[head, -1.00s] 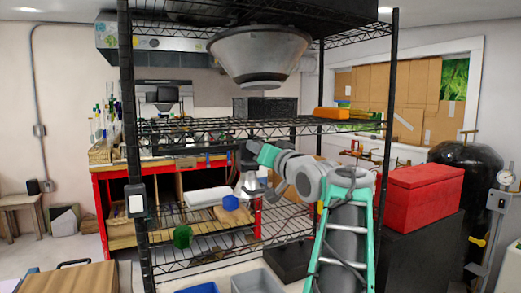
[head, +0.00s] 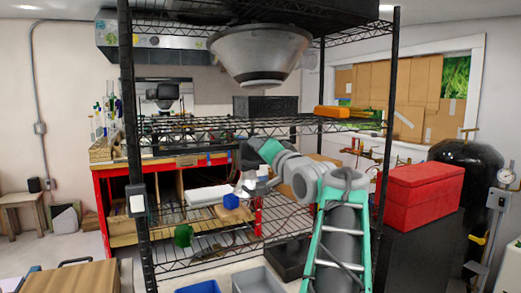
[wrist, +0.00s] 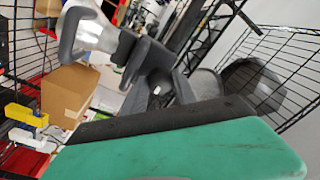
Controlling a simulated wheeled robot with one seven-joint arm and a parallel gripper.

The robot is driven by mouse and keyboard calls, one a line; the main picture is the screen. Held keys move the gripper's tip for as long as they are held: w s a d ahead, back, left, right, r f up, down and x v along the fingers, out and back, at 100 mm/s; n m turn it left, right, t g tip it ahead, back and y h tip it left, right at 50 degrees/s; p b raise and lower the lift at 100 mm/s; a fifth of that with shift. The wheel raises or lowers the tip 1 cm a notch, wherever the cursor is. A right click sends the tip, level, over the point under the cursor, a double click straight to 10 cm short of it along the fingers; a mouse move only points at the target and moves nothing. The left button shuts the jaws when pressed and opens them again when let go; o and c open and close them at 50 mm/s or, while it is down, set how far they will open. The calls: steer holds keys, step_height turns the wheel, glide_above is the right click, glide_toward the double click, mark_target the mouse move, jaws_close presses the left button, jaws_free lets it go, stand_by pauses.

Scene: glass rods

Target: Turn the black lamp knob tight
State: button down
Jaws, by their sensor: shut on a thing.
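In the wrist view, dark grey gripper parts (wrist: 158,88) stand beyond my own green panel, beside a silvery metal piece (wrist: 104,42). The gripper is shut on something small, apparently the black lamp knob. The knob itself is hidden by the fingers, and I cannot make out its outline or its angle.
The blue block (head: 231,202) and a green object (head: 183,235) are on the rack's wire shelves. A large grey cone (head: 260,55) hangs above. The rack's black posts (head: 131,120) and wires hem the arm in. A red box (head: 425,185) stands right. A cardboard box (wrist: 70,92) shows in the wrist view.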

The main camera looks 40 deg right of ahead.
steer(key=c, duration=1.3)
jaws_free()
steer(key=shift+o, duration=0.2)
steer(key=b+v, duration=0.2)
steer(key=v, duration=0.5)
steer(key=shift+s, duration=0.4)
steer(key=shift+a+f, duration=0.15)
steer(key=shift+a, duration=0.05)
